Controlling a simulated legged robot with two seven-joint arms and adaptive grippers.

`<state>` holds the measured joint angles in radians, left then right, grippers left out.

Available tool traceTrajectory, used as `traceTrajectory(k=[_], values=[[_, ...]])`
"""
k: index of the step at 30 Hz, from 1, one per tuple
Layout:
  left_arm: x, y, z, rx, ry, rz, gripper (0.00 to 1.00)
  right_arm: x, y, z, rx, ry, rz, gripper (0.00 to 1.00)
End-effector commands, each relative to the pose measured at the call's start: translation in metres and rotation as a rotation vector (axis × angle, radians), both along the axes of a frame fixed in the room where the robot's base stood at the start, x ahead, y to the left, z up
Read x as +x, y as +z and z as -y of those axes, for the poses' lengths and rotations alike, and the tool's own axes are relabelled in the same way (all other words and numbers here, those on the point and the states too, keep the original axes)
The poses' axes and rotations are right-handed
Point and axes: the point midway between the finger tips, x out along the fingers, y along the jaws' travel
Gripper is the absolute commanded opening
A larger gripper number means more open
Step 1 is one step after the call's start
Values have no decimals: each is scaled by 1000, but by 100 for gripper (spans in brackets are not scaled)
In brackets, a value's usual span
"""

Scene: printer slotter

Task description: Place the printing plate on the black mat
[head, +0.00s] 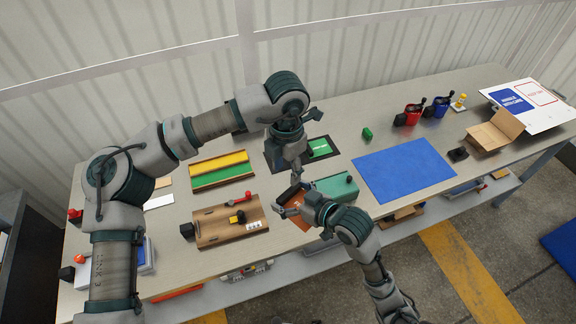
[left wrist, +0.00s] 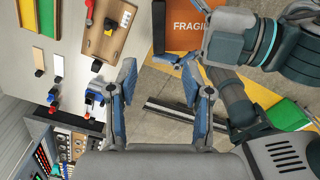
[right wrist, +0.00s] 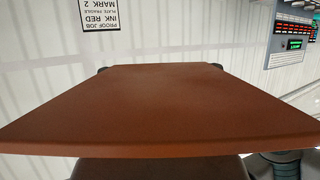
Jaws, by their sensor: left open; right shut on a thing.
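The printing plate, a flat orange-brown slab, fills the right wrist view (right wrist: 160,115). In the left wrist view the printing plate (left wrist: 175,42) shows the word FRAGILE, partly cut off. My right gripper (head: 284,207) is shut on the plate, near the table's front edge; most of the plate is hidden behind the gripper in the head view. My left gripper (head: 297,172) is open and empty, above and behind the right one; its two fingers (left wrist: 165,90) stand apart in the left wrist view.
A wooden tray (head: 228,228) and a yellow-green board (head: 221,169) lie to the left. A teal block (head: 335,188) is close to the right gripper.

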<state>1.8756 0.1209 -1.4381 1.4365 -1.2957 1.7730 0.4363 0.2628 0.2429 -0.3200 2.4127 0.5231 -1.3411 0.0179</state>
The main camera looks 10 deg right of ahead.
Motion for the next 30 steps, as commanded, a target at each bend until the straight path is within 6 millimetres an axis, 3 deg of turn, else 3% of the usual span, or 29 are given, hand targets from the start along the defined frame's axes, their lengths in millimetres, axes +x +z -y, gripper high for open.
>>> traceTrajectory(k=[18, 30], values=[[0, -103, 2, 1, 1, 0, 50, -1, 0, 2, 2, 0, 1, 61], [0, -117, 1, 0, 1, 0, 50, -1, 2, 1, 3, 0, 4, 61]])
